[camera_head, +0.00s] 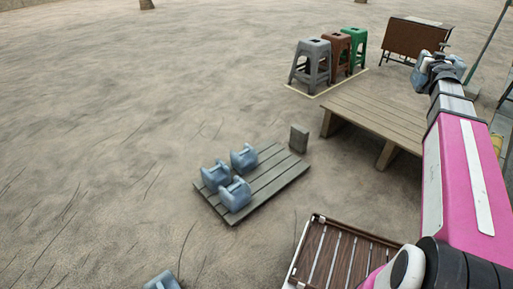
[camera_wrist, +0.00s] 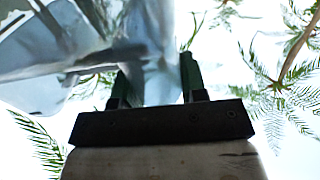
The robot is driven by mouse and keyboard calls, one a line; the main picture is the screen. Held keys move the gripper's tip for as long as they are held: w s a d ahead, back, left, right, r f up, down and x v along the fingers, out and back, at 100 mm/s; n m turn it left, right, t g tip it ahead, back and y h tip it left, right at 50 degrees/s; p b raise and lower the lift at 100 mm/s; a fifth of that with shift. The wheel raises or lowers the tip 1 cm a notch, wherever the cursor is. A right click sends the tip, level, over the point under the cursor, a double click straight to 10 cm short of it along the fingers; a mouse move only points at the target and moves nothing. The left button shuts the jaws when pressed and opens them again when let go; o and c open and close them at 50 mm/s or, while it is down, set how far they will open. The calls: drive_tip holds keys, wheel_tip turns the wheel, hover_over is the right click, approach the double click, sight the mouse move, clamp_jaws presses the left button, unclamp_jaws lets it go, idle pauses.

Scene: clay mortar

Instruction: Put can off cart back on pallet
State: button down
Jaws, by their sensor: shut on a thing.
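My gripper (camera_wrist: 156,82) is shut on a blue-grey can (camera_wrist: 85,50), which fills the upper left of the wrist view against bright sky. In the head view the held can (camera_head: 424,70) is small at the end of my raised arm, at the upper right. The low slatted pallet (camera_head: 280,178) lies on the ground at centre, well away from my gripper. Three similar cans (camera_head: 235,194) stand on its left half; its right half is mostly bare. A brown slatted cart top (camera_head: 345,252) shows at the bottom, partly hidden by my arm, with no can visible on it.
Another can (camera_head: 163,281) is cut off at the bottom edge. A grey block (camera_head: 299,138) stands at the pallet's far corner. A wooden platform (camera_head: 375,112), several stools (camera_head: 335,55) and a brown folding table (camera_head: 415,37) stand behind. Open ground lies left.

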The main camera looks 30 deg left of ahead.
drive_tip(key=w+a+f+n+g+y, duration=0.2)
drive_tip(key=w+a+f+y, duration=0.1)
drive_tip(key=a+f, duration=0.7)
drive_tip(key=w+a+f+n+g+y, duration=0.1)
drive_tip(key=w+a+f+n+y, duration=0.25)
drive_tip(key=a+f, duration=0.65)
drive_tip(key=w+a+f+n+g+y, duration=0.2)
drive_tip(key=w+a+f+y, duration=0.2)
drive_tip(key=a+f, duration=0.6)
drive_tip(key=s+a+f+n+g+y, duration=0.1)
drive_tip(key=s+a+f+n+g, duration=0.15)
drive_tip(key=a+f, duration=0.8)
drive_tip(key=s+a+f+n+g+y, duration=0.1)
drive_tip(key=s+a+f+g+y, duration=0.35)
drive_tip(key=f, duration=1.05)
drive_tip(key=s+a+f+n+t+h, duration=0.1)
drive_tip(key=s+a+f+h, duration=0.1)
drive_tip(key=a+f, duration=0.85)
wheel_tip(320, 180, down, 11)
drive_tip(key=d, duration=0.1)
drive_tip(key=shift+w+y, duration=0.2)
drive_tip(key=shift+y, duration=0.1)
drive_tip(key=c, duration=0.7)
unclamp_jaws()
drive_tip(key=shift+d, duration=0.1)
drive_tip(key=shift+o, duration=0.2)
